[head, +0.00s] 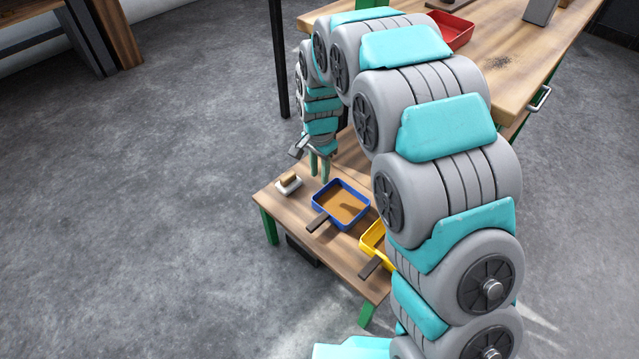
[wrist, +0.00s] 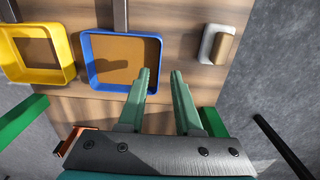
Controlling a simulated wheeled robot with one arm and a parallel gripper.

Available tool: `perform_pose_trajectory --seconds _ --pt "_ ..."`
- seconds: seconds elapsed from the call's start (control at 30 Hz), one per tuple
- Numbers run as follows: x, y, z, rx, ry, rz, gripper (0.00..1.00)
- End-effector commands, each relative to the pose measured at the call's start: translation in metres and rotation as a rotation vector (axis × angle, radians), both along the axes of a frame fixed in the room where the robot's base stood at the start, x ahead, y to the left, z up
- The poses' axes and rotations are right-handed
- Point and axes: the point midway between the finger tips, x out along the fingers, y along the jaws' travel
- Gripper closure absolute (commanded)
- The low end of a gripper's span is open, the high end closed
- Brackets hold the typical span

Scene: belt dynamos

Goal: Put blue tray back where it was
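The blue tray (head: 342,203) sits on the low wooden bench between a small block and a yellow tray. It has a blue rim, a brown inside and a dark handle. In the wrist view the blue tray (wrist: 122,33) lies just beyond my fingertips, slightly to the left. My gripper (head: 320,170) is above the bench, behind the tray in the head view. In the wrist view my gripper (wrist: 161,72) has its two green fingers apart with nothing between them. The left finger overlaps the tray's right rim in that view; I cannot tell whether they touch.
The yellow tray (head: 373,238) stands beside the blue one, partly hidden by my arm. A white block with a wooden top (head: 289,183) lies at the bench's left end. A taller workbench (head: 505,62) with a red tray (head: 455,33) stands behind. Open floor lies left.

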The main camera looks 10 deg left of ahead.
Motion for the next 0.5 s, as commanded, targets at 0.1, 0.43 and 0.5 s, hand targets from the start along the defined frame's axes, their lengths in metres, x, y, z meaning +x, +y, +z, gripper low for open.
perform_pose_trajectory --seconds 0.1,0.43,0.5 --pt "0.001 0.0 0.022 0.0 -0.003 0.0 0.67" --pt "0.0 0.0 0.042 0.001 0.001 0.001 0.67" --pt "0.0 0.0 0.042 0.001 0.001 0.001 0.67"
